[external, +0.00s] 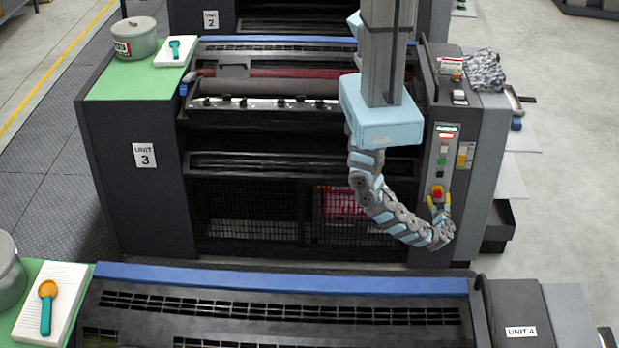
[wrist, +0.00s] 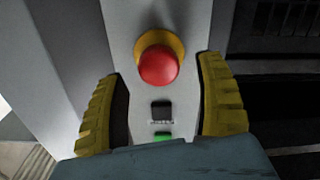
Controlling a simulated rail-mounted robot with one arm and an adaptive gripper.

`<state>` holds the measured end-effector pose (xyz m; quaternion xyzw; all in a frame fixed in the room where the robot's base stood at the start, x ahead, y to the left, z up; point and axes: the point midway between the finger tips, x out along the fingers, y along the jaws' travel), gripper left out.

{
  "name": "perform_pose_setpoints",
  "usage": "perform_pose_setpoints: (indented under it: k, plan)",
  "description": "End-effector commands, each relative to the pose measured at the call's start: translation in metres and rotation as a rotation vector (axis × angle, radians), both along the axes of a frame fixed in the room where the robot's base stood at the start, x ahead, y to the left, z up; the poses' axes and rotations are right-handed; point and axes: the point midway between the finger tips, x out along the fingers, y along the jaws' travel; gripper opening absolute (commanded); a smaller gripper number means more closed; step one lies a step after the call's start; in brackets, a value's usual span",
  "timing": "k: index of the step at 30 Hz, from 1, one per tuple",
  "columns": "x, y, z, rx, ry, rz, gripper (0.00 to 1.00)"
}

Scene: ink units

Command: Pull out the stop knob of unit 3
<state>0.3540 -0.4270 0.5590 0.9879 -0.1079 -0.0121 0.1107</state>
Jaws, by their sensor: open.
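The stop knob (external: 437,192) of unit 3 is a red mushroom button on a yellow collar, low on the grey control panel at the machine's right side. In the wrist view the red knob (wrist: 159,67) shows near the top centre, between and beyond the two yellow fingers. My gripper (external: 439,208) is right at the panel, just below the knob. The gripper (wrist: 165,95) is open, with one finger on each side of the panel strip. I see no finger touching the knob. Unit 3 carries a white "UNIT 3" label (external: 144,155) on its left side.
A black switch (wrist: 161,110) and a green button (wrist: 162,136) sit on the panel between the fingers. Unit 4 (external: 290,280) stands in front. Open floor (external: 570,150) lies to the right.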

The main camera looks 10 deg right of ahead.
Motion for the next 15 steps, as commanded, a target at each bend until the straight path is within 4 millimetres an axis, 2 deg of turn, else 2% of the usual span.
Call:
perform_pose_setpoints:
  k: [6, 15]
  plan:
    - [0.022, -0.005, 0.000, -0.002, -0.002, 0.003, 0.71]
    - [0.027, -0.006, 0.001, -0.001, -0.001, 0.001, 0.71]
